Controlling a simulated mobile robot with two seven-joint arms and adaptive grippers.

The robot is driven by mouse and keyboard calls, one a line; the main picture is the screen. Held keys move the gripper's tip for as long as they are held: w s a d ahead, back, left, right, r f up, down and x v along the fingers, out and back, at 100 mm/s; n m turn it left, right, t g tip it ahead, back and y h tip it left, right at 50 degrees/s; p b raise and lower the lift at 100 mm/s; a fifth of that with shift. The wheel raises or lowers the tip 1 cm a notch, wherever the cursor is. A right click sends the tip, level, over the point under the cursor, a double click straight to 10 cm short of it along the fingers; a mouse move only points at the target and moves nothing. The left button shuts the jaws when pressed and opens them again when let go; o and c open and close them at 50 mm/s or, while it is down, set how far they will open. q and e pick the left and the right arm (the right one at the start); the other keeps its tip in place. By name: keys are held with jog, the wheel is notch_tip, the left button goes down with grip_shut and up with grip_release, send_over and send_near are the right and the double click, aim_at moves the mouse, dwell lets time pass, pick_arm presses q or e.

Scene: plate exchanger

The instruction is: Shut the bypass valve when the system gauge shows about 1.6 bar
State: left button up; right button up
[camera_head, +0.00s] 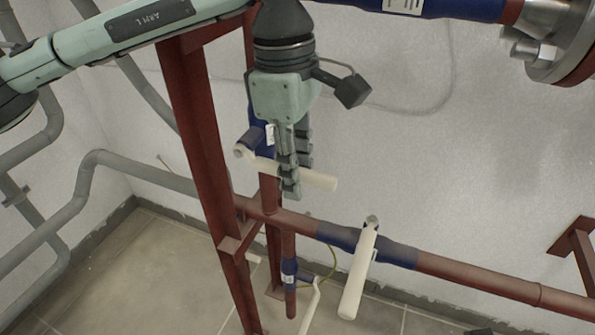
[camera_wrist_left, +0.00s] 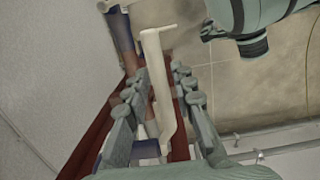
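A valve with a long cream handle (camera_head: 322,181) and a blue body sits on the upright pipe beside the red post. My left gripper (camera_head: 291,190) points down at this handle, its fingers across the middle. In the left wrist view the handle (camera_wrist_left: 155,75) runs between the two fingers (camera_wrist_left: 156,100), with gaps visible beside it, so the gripper looks open around it. A second cream handle (camera_head: 359,272) hangs from the blue valve on the horizontal red pipe. No label tells which is the bypass valve. No system gauge is in view.
A red steel post (camera_head: 200,130) stands close to the left of my gripper. The red pipe (camera_head: 490,279) runs to the lower right. A smaller cream handle (camera_head: 311,305) is low down. Grey pipes (camera_head: 120,165) are at the left. The wall to the right is mostly clear.

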pick_arm(q)
jog(key=shift+o, duration=0.6)
jog(key=shift+f, duration=0.1)
notch_tip(320, 180, up, 12)
jog(key=a, duration=0.1)
jog(key=shift+d, duration=0.1)
